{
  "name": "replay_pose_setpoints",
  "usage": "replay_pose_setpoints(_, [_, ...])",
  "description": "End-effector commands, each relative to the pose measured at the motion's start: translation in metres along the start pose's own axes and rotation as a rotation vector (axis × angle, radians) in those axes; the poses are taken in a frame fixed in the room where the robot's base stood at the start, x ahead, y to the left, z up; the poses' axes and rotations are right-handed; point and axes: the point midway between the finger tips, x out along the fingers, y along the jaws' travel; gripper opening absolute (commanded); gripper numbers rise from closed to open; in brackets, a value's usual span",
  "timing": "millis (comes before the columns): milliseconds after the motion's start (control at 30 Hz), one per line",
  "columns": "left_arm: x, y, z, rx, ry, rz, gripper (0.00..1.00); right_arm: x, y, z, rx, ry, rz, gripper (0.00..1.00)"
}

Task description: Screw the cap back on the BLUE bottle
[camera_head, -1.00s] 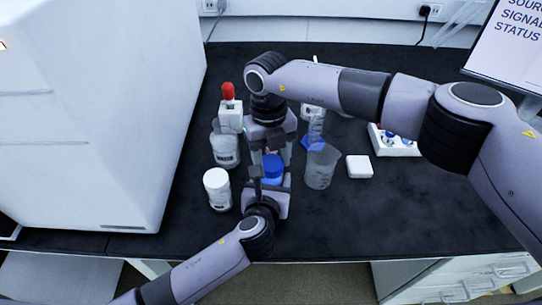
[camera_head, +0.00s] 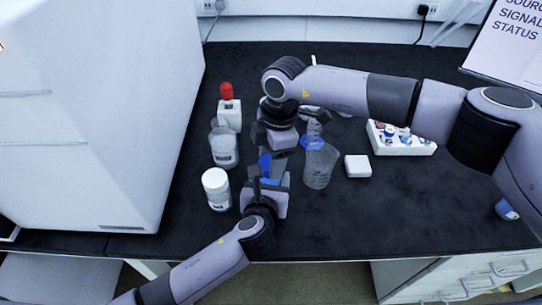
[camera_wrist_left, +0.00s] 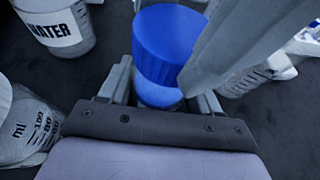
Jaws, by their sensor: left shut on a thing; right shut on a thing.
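The blue ribbed cap (camera_wrist_left: 168,45) sits at the top of the blue bottle (camera_wrist_left: 156,95) in the left wrist view. I cannot tell whether it is seated on the thread. My left gripper (camera_wrist_left: 162,92) is shut on the bottle and holds it near the bench front; it also shows in the head view (camera_head: 268,190). My right gripper (camera_head: 269,158) comes down from above, shut on the cap (camera_head: 264,164). One of its grey fingers lies against the cap's right side in the left wrist view. The grippers hide much of the bottle in the head view.
A white jar (camera_head: 216,190), a water beaker (camera_head: 223,150) and a red-topped bottle (camera_head: 228,108) stand left of the grippers. A white rack (camera_head: 410,147) is farther right.

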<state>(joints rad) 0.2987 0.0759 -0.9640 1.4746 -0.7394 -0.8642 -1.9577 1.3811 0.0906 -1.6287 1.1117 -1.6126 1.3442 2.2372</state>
Motion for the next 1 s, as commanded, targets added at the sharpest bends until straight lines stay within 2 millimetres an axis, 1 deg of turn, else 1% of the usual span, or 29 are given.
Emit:
replay_pose_setpoints(100, [0.0, 0.001, -0.001, 0.0, 0.002, 0.002, 0.0, 0.0, 0.0, 0.0, 0.142, 0.0, 0.018, 0.25])
replay_pose_setpoints(267, [0.0, 0.001, -0.001, 0.001, 0.002, 0.002, 0.0, 0.0, 0.0, 0.0, 0.142, -0.001, 0.017, 0.25])
replay_pose_setpoints(300, [0.0, 0.001, -0.001, 0.001, 0.002, 0.002, 0.0, 0.0, 0.0, 0.0, 0.142, -0.001, 0.017, 0.67])
replay_pose_setpoints(333, [0.0, 0.001, -0.001, 0.001, 0.002, 0.002, 0.0, 0.0, 0.0, 0.0, 0.141, -0.001, 0.017, 0.76])
replay_pose_setpoints(367, [0.0, 0.001, -0.001, 0.001, 0.002, 0.002, 0.0, 0.0, 0.0, 0.0, 0.141, -0.001, 0.017, 0.83])
replay_pose_setpoints(633, [0.0, 0.001, -0.001, 0.001, 0.002, 0.001, 0.0, -0.001, 0.0, 0.0, 0.14, -0.001, 0.017, 0.83])
replay_pose_setpoints(733, [0.0, 0.001, -0.001, 0.001, 0.002, 0.001, 0.0, -0.006, 0.0, 0.0, 0.139, -0.001, 0.018, 0.83])
replay_pose_setpoints(867, [0.0, 0.001, -0.001, 0.001, 0.002, 0.001, 0.0, -0.024, 0.0, 0.0, 0.139, 0.0, 0.02, 0.83])
replay_pose_setpoints(1000, [0.0, 0.001, -0.001, 0.001, 0.002, 0.001, 0.0, -0.055, 0.0, 0.0, 0.139, 0.0, 0.021, 0.83])
